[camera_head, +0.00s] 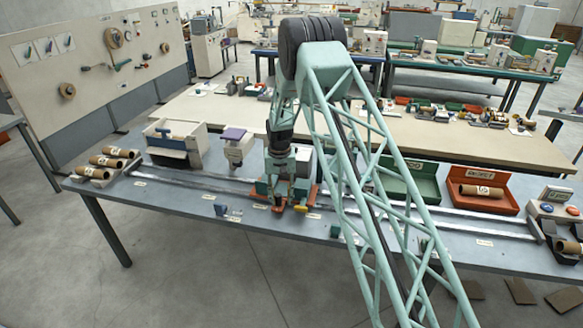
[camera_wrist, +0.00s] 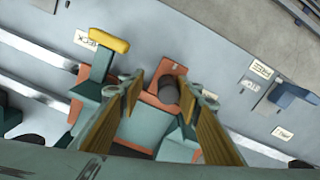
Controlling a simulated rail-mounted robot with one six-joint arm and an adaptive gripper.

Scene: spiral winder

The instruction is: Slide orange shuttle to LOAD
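The orange shuttle (camera_head: 311,195) sits on the metal rail near the middle of the bench, with teal blocks on it. In the wrist view its orange plate (camera_wrist: 172,71) carries an upright dark round knob (camera_wrist: 169,90). A teal lever with a yellow handle (camera_wrist: 109,39) stands at its left there. My gripper (camera_head: 279,190) is directly above the shuttle, pointing down. In the wrist view my gripper (camera_wrist: 170,94) has its fingers apart on either side of the knob, with gaps visible. Finger contact depth is unclear.
The rail (camera_head: 190,180) runs along the bench. Cardboard tubes (camera_head: 105,160) lie at its left end. A white machine (camera_head: 178,145) and purple-topped device (camera_head: 236,145) stand behind it. A green tray (camera_head: 425,185) and red tray (camera_head: 455,190) are right. A button box (camera_head: 553,208) stands far right.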

